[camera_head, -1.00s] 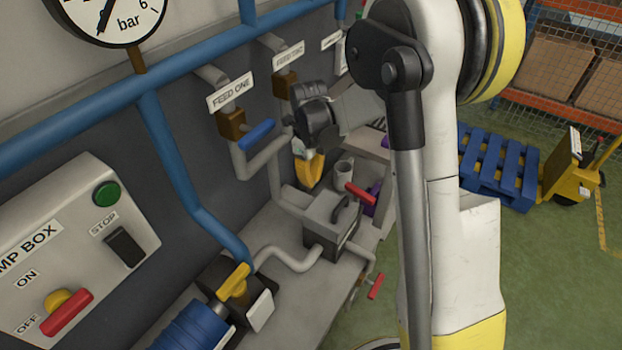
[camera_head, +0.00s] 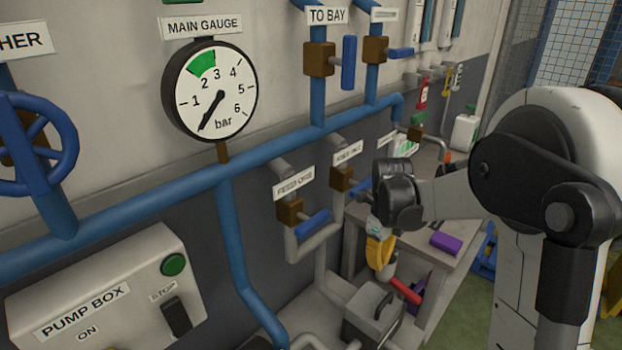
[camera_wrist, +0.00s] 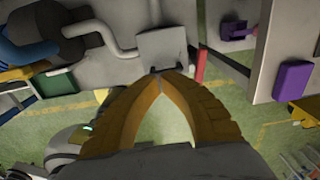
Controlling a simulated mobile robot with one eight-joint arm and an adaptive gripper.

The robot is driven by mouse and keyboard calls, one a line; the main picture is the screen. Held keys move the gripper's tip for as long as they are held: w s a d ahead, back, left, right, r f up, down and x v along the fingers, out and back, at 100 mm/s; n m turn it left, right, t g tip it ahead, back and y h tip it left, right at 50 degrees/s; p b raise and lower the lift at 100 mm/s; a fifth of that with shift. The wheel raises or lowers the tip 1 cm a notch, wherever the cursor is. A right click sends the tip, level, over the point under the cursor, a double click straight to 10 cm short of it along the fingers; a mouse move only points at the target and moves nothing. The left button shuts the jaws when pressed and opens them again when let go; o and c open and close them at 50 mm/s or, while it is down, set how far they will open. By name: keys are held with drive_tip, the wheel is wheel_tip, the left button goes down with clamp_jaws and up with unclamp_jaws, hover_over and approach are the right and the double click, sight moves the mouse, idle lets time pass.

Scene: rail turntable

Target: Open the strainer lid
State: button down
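The strainer looks to be the grey box with a flat lid and a dark bar handle (camera_head: 374,312), low in the head view and partly cut off by its bottom edge. Its lid lies flat and looks closed. In the wrist view the grey lid (camera_wrist: 163,48) is just beyond my fingertips, with the dark handle beside them. My gripper (camera_head: 379,268) has yellow fingers pointing down, above the box and apart from it in the head view. The fingertips (camera_wrist: 163,76) meet in the wrist view, with nothing seen between them.
A red valve handle (camera_head: 405,291) sits close beside the box. Pipes with blue handles (camera_head: 313,223) run along the wall behind. A bench with a purple block (camera_head: 446,243) stands beyond. The main gauge (camera_head: 210,91) and pump box (camera_head: 100,300) are at left.

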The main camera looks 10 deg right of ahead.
drive_tip(key=s+a+r+n+t, duration=0.3)
drive_tip(key=s+n, duration=0.5)
drive_tip(key=n, duration=0.5)
drive_tip(key=s+a+r+n+t, duration=0.4)
drive_tip(key=s+a+r+n, duration=0.2)
drive_tip(key=n, duration=0.8)
drive_tip(key=s+r, duration=0.2)
drive_tip(key=s, duration=0.1)
drive_tip(key=shift+s+r, duration=0.15)
drive_tip(key=shift+s, duration=0.05)
drive_tip(key=c, duration=1.4)
unclamp_jaws()
drive_tip(key=shift+s+a+n, duration=0.2)
drive_tip(key=shift+s+n, duration=0.05)
drive_tip(key=shift+n, duration=0.55)
drive_tip(key=shift+w, duration=0.1)
